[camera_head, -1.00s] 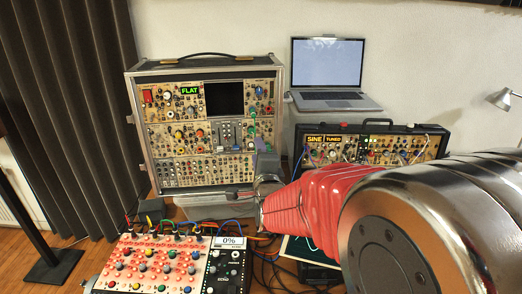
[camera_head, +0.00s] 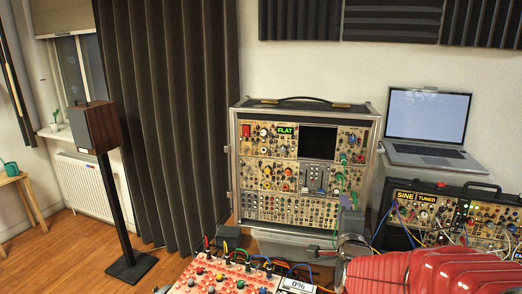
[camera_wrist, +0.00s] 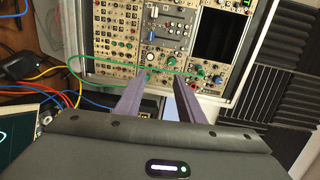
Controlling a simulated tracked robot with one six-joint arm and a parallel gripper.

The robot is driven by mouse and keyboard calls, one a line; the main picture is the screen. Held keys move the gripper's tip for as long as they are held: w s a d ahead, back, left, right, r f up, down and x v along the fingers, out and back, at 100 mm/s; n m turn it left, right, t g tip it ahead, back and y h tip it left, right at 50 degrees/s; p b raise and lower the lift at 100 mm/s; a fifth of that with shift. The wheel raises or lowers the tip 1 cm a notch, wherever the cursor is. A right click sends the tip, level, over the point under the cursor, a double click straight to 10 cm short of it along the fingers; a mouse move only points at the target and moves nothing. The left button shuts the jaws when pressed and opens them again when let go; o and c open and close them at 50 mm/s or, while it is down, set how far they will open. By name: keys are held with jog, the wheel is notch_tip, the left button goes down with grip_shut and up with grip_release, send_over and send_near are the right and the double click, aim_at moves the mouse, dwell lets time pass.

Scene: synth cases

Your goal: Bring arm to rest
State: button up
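My arm's red section enters the head view at the lower right. My gripper (camera_head: 347,202) shows there as small purple-grey fingers in front of the lower right of the tall modular synth case (camera_head: 234,170). In the wrist view my gripper (camera_wrist: 164,80) has two purple-grey fingers standing apart with nothing between them. They point toward the case's panel (camera_wrist: 125,46), with its dark screen at the upper right. I cannot tell the exact gap between the fingertips and the panel.
A laptop (camera_head: 428,115) stands at the right behind a low synth case (camera_head: 483,190). A speaker on a stand (camera_head: 95,127) and a curtain (camera_head: 170,120) are left. Green and red cables cross the wrist view.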

jog(key=s+a+f+n+g+y, duration=0.3)
jog(key=s+a+f+n+g, duration=0.2)
jog(key=s+f+n+g, duration=0.45)
jog(key=s+a+r+n, duration=0.2)
jog(key=s+n, duration=0.3)
jog(key=s, duration=0.5)
jog(key=s+a+r+n+g, duration=0.1)
jog(key=s+a+r+n, duration=0.1)
jog(key=s+n, duration=0.4)
jog(key=s, duration=0.4)
jog(key=shift+s+a+r+y, duration=0.25)
jog(key=shift+s+r+y, duration=0.05)
jog(key=shift+r+y, duration=0.1)
jog(key=shift+c, duration=0.4)
